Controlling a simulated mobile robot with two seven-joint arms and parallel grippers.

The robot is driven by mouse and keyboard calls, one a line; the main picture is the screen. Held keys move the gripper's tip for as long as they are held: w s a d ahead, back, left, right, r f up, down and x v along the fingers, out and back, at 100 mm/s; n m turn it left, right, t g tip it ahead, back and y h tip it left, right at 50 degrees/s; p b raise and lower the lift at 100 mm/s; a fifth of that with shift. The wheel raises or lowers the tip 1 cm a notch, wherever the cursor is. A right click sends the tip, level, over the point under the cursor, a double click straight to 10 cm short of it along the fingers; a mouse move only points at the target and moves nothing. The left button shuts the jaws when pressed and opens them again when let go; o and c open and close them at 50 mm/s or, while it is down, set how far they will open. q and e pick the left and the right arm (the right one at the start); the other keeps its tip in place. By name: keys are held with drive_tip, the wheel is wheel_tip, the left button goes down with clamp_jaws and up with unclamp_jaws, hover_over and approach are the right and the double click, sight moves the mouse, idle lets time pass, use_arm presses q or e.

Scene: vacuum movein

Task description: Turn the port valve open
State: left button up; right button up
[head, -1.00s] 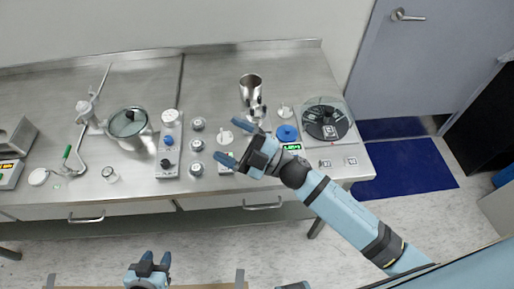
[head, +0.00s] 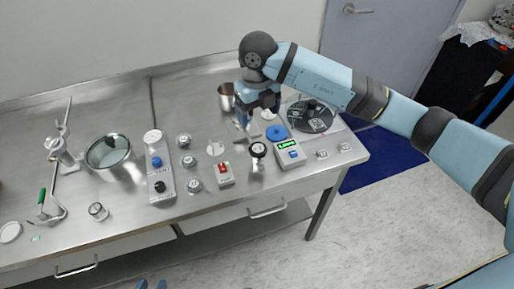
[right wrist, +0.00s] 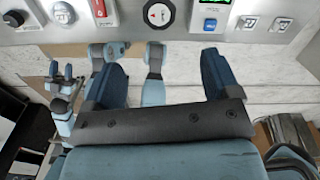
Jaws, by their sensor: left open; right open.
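A grey panel (head: 160,184) on the steel bench carries a blue knob (head: 156,162) and a black knob (head: 160,186). Its lettering is too small to read surely, so I cannot tell which control is the port valve. My right gripper (head: 259,118) is open and empty over the back right of the bench, fingers down. Its fingers (right wrist: 160,70) are spread in the right wrist view.

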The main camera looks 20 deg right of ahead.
sight(258, 148)
wheel_tip(258, 148, down, 13)
drive_tip(key=shift+f+p, duration=0.1)
drive_tip(key=shift+p, duration=0.5)
drive_tip(key=c, duration=0.9)
